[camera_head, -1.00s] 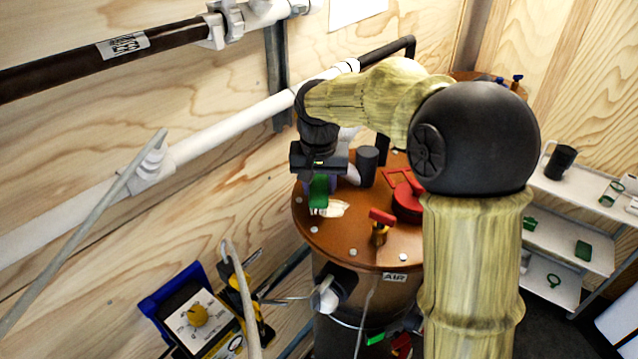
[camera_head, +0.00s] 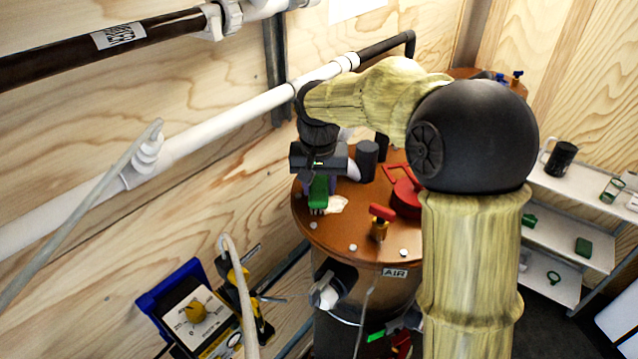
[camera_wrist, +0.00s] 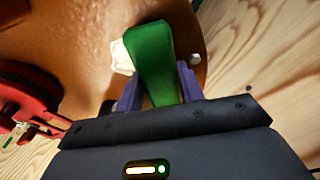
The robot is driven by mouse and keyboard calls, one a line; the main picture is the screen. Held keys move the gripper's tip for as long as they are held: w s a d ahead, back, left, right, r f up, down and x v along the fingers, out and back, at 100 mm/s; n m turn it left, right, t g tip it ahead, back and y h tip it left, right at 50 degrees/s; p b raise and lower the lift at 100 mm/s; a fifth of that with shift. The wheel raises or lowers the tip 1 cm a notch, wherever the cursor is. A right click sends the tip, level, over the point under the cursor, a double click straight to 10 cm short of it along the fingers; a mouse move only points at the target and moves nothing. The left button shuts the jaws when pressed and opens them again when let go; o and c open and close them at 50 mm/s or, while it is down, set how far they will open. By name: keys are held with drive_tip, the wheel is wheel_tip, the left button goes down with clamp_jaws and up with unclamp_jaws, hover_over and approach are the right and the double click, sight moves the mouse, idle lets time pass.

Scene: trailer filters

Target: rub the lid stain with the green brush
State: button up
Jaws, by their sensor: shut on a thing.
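The green brush (camera_head: 318,190) is between the fingers of my gripper (camera_head: 318,178), upright over the brown lid (camera_head: 348,236). A pale whitish stain (camera_head: 337,204) shows on the lid just right of the brush. In the wrist view the green brush (camera_wrist: 152,58) is clamped between the purple fingers of my gripper (camera_wrist: 158,88). There the stain (camera_wrist: 121,57) peeks out at the brush's left side, partly hidden by it. The brush's lower end looks at or very near the lid; I cannot tell whether it touches.
A red handle (camera_head: 404,197) and a red-topped brass valve (camera_head: 380,222) stand on the lid to the right. A dark cylinder (camera_head: 367,160) stands behind the gripper. White pipe (camera_head: 220,117) runs along the wooden wall at left. Shelves (camera_head: 565,240) stand at right.

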sight(331, 203)
drive_tip(key=shift+s+d+r+b, duration=0.1)
drive_tip(key=shift+s+d+b, duration=0.05)
drive_tip(key=shift+s+d, duration=0.5)
drive_tip(key=shift+s+d+r+b, duration=0.15)
drive_tip(key=shift+s+d, duration=0.3)
drive_tip(key=shift+d, duration=0.3)
drive_tip(key=shift+f, duration=0.15)
drive_tip(key=shift+s+d+f+b, duration=0.1)
drive_tip(key=shift+s+d+b, duration=0.1)
drive_tip(key=shift+s+d, duration=0.5)
drive_tip(key=shift+s+d+b, duration=0.2)
drive_tip(key=shift+s+d, duration=0.25)
drive_tip(key=shift+d, duration=0.3)
drive_tip(key=shift+a, duration=0.1)
drive_tip(key=shift+w+a+f+p, duration=0.1)
drive_tip(key=shift+w+a+p, duration=0.75)
drive_tip(key=shift+w+a, duration=0.4)
drive_tip(key=shift+s+a, duration=0.15)
